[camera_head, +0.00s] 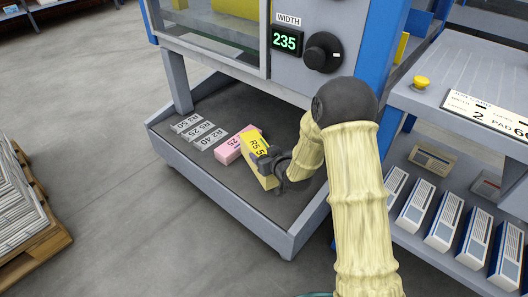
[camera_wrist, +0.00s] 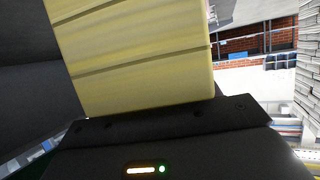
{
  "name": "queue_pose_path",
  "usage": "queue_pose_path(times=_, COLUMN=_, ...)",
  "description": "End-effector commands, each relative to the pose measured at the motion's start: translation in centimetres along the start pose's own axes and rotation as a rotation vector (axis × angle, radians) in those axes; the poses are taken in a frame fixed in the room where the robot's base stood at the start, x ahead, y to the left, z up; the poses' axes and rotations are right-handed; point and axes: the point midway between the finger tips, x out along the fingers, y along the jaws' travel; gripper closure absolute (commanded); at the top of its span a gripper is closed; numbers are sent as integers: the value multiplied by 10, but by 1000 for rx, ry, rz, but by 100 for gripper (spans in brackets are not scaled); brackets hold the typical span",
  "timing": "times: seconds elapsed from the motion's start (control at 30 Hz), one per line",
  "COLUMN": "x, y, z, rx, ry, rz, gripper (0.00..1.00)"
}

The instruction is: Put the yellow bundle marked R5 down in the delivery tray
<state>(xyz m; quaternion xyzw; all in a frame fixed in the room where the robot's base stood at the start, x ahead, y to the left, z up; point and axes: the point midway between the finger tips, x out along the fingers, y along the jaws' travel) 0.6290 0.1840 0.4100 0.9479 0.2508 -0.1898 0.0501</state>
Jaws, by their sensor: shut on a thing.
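The yellow bundle (camera_head: 255,149) marked R5 is in my gripper (camera_head: 271,170), which is shut on it from the right in the head view. The bundle is tilted, over or in the grey delivery tray (camera_head: 228,206) at the foot of the machine. I cannot tell whether its lower end touches the tray floor. Part of its label is hidden by the gripper. In the wrist view the yellow bundle (camera_wrist: 140,65) fills the upper middle, against the dark gripper body.
A pink bundle (camera_head: 229,149) is in the tray just left of the yellow one. Several grey labelled pieces (camera_head: 199,132) are farther left. The tray's front floor looks clear. A machine post (camera_head: 178,82) and a shelf unit (camera_head: 440,107) flank the tray.

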Motion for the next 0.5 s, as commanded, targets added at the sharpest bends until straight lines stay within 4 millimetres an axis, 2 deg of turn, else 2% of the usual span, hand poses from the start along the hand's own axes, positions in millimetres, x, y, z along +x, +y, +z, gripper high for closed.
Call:
queue_pose_path(times=0.33, x=1, y=0, z=-3, rx=-2, ry=12, rz=1, gripper=100)
queue_pose_path(times=0.5, x=7, y=1, z=12, rx=-1, ry=10, rz=2, gripper=100)
